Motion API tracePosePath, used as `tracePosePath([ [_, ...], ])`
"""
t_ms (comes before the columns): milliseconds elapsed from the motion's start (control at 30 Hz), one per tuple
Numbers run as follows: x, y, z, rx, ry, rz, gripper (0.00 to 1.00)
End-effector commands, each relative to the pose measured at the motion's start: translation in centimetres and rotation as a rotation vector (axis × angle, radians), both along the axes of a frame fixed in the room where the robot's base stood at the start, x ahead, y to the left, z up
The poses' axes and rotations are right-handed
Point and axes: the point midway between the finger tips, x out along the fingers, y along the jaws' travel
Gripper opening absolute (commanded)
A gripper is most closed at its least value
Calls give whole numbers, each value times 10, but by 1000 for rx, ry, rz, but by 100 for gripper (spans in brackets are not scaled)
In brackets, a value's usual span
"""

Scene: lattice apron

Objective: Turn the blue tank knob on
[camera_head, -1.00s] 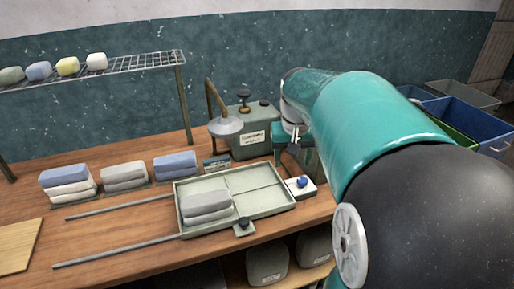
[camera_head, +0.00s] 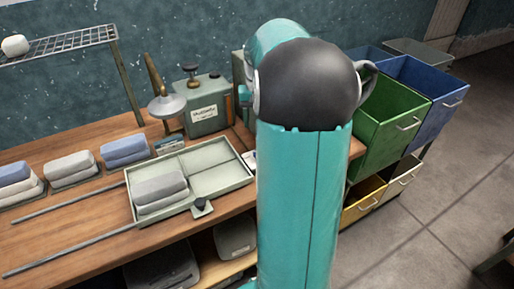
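No blue knob shows now; my teal arm covers the area just right of the tray. A sliver of a pale block (camera_head: 249,158) shows between the tray's right end and my arm. A grey-green labelled tank (camera_head: 207,119) stands at the back of the bench, with dark knobs (camera_head: 190,71) on top. My arm rises in front of the bench's right end and bends toward the back. My gripper is hidden behind it, so its opening and its place relative to the knob do not show.
Towel-like stacks (camera_head: 125,150) stand left.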

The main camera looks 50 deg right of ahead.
Motion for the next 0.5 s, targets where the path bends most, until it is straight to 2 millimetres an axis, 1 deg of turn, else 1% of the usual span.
tracePosePath([
  [500, 1, -1, -99, 4, 3, 2, 58],
])
